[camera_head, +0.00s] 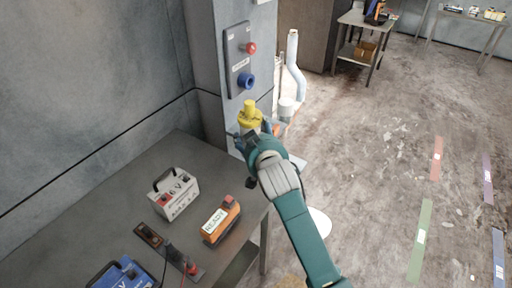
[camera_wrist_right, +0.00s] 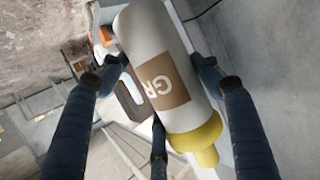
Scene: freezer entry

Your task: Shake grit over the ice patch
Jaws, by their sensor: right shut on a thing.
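The grit bottle (camera_wrist_right: 160,70) is white with a brown label reading "GR" and a yellow cap (camera_wrist_right: 197,139). My right gripper (camera_wrist_right: 165,75) is shut on it, with blue fingers around its body. In the head view the right arm reaches up from the bottom. Its gripper (camera_head: 258,134) holds the bottle with the yellow cap (camera_head: 250,115) up, near the wall column; the body is mostly hidden. A pale round patch (camera_head: 320,222) lies on the floor, partly behind my arm; I cannot tell if it is ice. My left gripper is out of view.
A grey table (camera_head: 100,205) at left carries a white battery box (camera_head: 175,193), an orange box reading "READY" (camera_head: 221,221) and a blue box (camera_head: 124,272). A control panel (camera_head: 239,60) is on the column. A white pipe (camera_head: 293,65) stands behind.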

